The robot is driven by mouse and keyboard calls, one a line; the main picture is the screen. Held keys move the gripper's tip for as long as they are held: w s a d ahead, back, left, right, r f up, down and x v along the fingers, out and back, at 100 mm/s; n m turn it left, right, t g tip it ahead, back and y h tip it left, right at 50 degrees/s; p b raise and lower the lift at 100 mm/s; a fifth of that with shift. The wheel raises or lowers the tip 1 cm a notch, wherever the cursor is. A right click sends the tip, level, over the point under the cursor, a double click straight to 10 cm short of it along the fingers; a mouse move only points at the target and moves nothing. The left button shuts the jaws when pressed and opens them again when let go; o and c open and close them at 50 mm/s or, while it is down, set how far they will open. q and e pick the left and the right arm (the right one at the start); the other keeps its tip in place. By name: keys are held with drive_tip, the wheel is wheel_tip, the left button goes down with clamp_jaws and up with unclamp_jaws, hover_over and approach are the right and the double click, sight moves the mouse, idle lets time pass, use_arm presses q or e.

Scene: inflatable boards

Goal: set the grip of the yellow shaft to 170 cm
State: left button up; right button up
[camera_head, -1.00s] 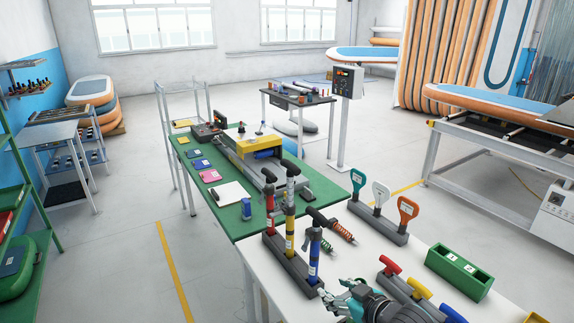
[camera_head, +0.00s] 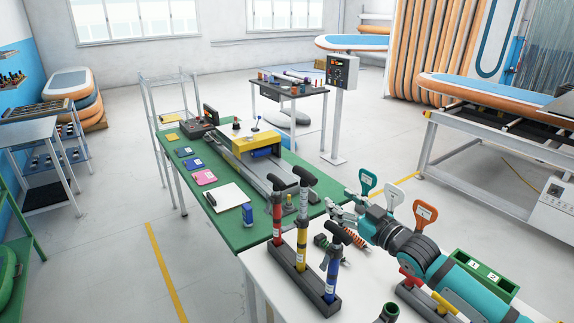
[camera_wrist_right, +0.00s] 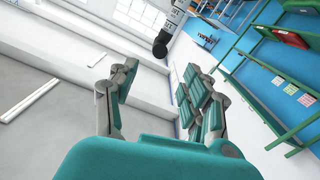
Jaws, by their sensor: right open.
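The yellow shaft (camera_head: 301,246) stands upright in the middle of a dark rack (camera_head: 289,277), between the red shaft (camera_head: 277,225) and the blue shaft (camera_head: 331,276). Its upper tube carries pale markings, with a black T-shaped grip (camera_head: 306,178) on top, above the other two grips. My right gripper (camera_head: 342,208) is open and empty, to the right of the yellow shaft and apart from it. In the right wrist view my open fingers (camera_wrist_right: 158,88) have nothing between them. A black-ended tube with white markings (camera_wrist_right: 171,20) shows beyond them; I cannot tell which shaft it is.
Orange and dark coil-spring pieces (camera_head: 355,238) lie on the white table (camera_head: 262,272) near my right arm. Several handled tools (camera_head: 395,205) stand behind the arm. A green box (camera_head: 483,272) is at right. The green bench (camera_head: 225,220) lies beyond the rack.

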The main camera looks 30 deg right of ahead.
sight(313, 180)
drive_tip(key=shift+w, duration=0.4)
drive_tip(key=shift+w+f, duration=0.1)
drive_tip(key=shift+w, duration=0.2)
drive_tip(key=w+b, duration=0.1)
drive_tip(key=w, duration=0.1)
drive_tip(key=w+b, duration=0.1)
drive_tip(key=w, duration=0.1)
drive_tip(key=w+b, duration=0.1)
drive_tip(key=w, duration=0.1)
drive_tip(key=shift+w+a, duration=0.15)
drive_tip(key=shift+a, duration=0.15)
drive_tip(key=w, duration=0.2)
drive_tip(key=w+b, duration=0.1)
drive_tip(key=w, duration=0.1)
drive_tip(key=shift+a+r+b, duration=0.1)
drive_tip(key=shift+r+b, duration=0.1)
drive_tip(key=shift+b, duration=0.1)
drive_tip(key=w, duration=0.1)
drive_tip(key=w+b, duration=0.1)
drive_tip(key=w, duration=0.2)
drive_tip(key=shift+w+a+f, duration=0.1)
drive_tip(key=shift+w+a, duration=0.15)
drive_tip(key=shift+w, duration=0.1)
drive_tip(key=shift+w+b, duration=0.35)
drive_tip(key=shift+w, duration=0.15)
use_arm(q)
wheel_tip(313, 180, down, 6)
drive_tip(key=s, duration=0.2)
drive_tip(key=shift+f, duration=0.25)
